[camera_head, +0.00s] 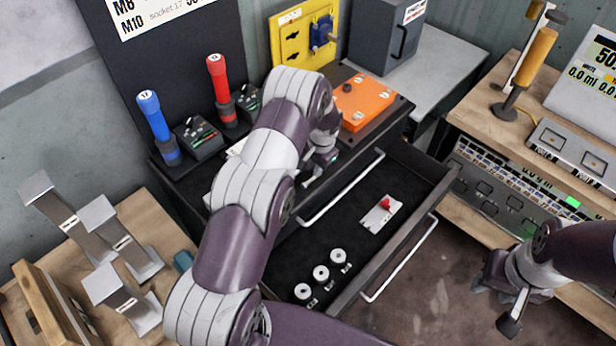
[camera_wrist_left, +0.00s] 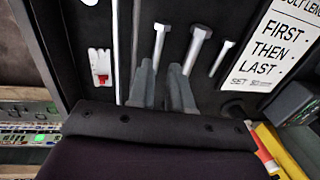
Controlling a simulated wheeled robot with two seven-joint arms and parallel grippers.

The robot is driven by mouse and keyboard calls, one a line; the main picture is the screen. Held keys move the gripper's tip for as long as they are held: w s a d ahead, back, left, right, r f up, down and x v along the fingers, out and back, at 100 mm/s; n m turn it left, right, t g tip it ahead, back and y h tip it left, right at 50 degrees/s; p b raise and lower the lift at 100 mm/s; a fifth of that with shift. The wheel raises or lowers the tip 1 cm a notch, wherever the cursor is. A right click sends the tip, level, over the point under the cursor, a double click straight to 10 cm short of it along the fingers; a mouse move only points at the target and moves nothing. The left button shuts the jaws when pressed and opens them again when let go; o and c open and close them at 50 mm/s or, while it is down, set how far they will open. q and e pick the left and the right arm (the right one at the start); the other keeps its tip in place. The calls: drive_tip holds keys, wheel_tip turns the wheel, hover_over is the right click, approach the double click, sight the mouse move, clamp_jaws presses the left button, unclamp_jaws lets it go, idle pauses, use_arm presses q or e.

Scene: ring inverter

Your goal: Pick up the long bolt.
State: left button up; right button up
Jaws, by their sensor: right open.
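Three silver bolts of different sizes lie on the dark top in the left wrist view: a left bolt (camera_wrist_left: 160,42), a middle bolt (camera_wrist_left: 197,48) and a small right bolt (camera_wrist_left: 222,56). The fingers partly hide the lower ends of the left and middle bolts, so I cannot tell for certain which is longest. My left gripper (camera_wrist_left: 162,68) is open, its two grey fingers apart, with the left bolt's shank showing between them. In the head view my left arm hides the bolts. My right gripper (camera_head: 501,298) is open and empty at the lower right.
An open black drawer (camera_head: 290,240) holds a white plate with a red switch (camera_head: 381,213) and three round white pieces (camera_head: 321,272). An orange box (camera_head: 362,102) sits on the cabinet top. Blue (camera_head: 155,122) and red (camera_head: 220,85) tools stand behind. A "FIRST THEN LAST" sign (camera_wrist_left: 280,45) lies right of the bolts.

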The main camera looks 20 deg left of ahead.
sight(313, 178)
use_arm(q)
drive_tip(key=f, duration=0.2)
drive_tip(key=f+p, duration=0.1)
drive_tip(key=f, duration=0.1)
drive_tip(key=shift+w+d, duration=0.15)
drive_tip(key=shift+w, duration=0.05)
drive_tip(key=shift+s+a+f, duration=0.1)
drive_tip(key=shift+s+a, duration=0.15)
drive_tip(key=shift+a, duration=0.1)
drive_tip(key=shift+c, duration=1.2)
drive_tip(key=shift+w+d, duration=0.15)
drive_tip(key=shift+d, duration=0.05)
clamp_jaws()
drive_tip(key=shift+a, duration=0.1)
